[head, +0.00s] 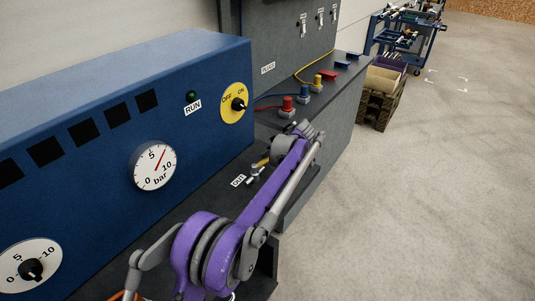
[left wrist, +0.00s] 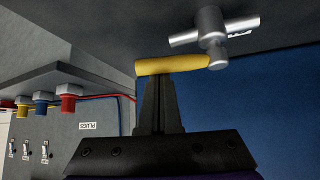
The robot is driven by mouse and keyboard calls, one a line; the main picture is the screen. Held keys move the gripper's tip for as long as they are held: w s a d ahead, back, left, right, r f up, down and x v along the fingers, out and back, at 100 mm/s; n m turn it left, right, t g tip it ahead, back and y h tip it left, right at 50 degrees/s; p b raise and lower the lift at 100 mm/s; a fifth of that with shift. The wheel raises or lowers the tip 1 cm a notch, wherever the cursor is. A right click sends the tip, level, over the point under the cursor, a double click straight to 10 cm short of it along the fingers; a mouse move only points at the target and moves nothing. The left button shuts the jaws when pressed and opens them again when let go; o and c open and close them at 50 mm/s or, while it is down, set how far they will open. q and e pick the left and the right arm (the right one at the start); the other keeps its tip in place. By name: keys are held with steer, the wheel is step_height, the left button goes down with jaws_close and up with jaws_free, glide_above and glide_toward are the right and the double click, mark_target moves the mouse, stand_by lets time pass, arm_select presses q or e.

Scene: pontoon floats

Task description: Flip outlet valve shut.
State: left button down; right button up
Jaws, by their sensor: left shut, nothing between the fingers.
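The outlet valve (head: 254,172) is a small silver fitting with a yellow lever (head: 262,162), on the dark bench beside the OUT label (head: 238,181). In the left wrist view the silver valve body (left wrist: 212,40) is at the top, and the yellow lever (left wrist: 172,65) extends left from its stem, roughly in line with the silver cross-pipe. My left gripper (left wrist: 160,82) is shut and empty, its fingertips right at the lever. I cannot tell if they touch it. In the head view my purple left arm hides most of that gripper. My right gripper is not in view.
The blue cabinet (head: 100,130) stands left of the valve, with a pressure gauge (head: 154,166), a yellow OFF/ON switch (head: 236,103) and a green RUN lamp (head: 191,96). Red and yellow plugs (head: 289,104) stand beyond.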

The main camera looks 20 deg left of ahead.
arm_select(q)
steer(key=shift+s+d+m, duration=0.1)
steer(key=shift+d+m, duration=0.05)
steer(key=shift+m, duration=0.15)
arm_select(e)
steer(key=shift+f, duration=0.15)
arm_select(q)
steer(key=m+h, duration=0.1)
steer(key=s+d+m+t+b, duration=0.1)
steer(key=m+t+h, duration=0.1)
steer(key=m, duration=0.1)
steer(key=shift+s+d+f+h, duration=0.1)
steer(key=shift+s+d+h, duration=0.15)
steer(key=shift+s+h, duration=0.1)
steer(key=s+m+h, duration=0.1)
steer(key=m, duration=0.1)
steer(key=s+d+m+t+h+b, duration=0.1)
steer(key=m+h, duration=0.1)
steer(key=shift+s, duration=0.15)
steer(key=shift+s+d, duration=0.2)
steer(key=shift+s, duration=0.7)
steer(key=shift+s+a, duration=0.1)
steer(key=shift+s, duration=0.55)
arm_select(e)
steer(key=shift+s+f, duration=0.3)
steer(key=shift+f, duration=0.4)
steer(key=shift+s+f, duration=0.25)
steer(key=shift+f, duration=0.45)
arm_select(q)
steer(key=shift+s, duration=0.15)
